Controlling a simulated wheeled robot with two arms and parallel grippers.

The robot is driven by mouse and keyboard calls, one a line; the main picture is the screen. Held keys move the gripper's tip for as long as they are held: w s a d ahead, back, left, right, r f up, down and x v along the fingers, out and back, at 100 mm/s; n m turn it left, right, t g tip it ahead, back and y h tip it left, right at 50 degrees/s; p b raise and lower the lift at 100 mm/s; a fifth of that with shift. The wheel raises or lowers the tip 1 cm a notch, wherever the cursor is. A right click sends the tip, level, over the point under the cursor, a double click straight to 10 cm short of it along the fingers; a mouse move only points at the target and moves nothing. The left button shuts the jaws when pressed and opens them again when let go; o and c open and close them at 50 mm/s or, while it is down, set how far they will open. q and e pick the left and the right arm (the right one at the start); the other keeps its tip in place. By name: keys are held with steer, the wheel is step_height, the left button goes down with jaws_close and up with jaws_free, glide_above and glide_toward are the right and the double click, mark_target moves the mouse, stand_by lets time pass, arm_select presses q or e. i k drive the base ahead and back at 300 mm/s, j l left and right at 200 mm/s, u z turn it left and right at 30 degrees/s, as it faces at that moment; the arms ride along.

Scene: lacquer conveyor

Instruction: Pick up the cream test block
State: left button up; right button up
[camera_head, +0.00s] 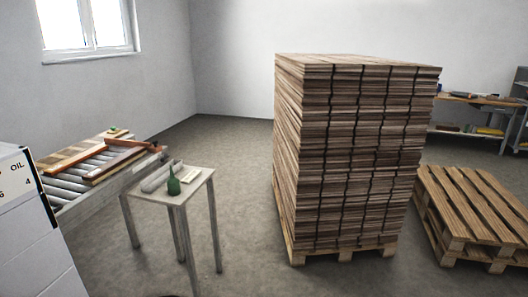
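A small flat cream block (190,175), which may be the cream test block, lies on a small pale table (201,187) left of centre. A green bottle (173,186) stands beside it on the left, close to the table's front edge. A grey-white roll-like object (160,177) lies behind the bottle. Neither of my grippers is in view.
A roller conveyor (72,189) with wooden boards stands left of the table. A white cabinet (30,235) is at the lower left. A tall board stack (345,160) on a pallet stands right of centre, with empty-topped pallets (475,210) further right. Floor between table and stack is clear.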

mark_target(194, 174)
steer(key=i+l, duration=0.15)
steer(key=i, duration=0.6)
steer(key=i+l+z, duration=0.15)
steer(key=i, duration=0.6)
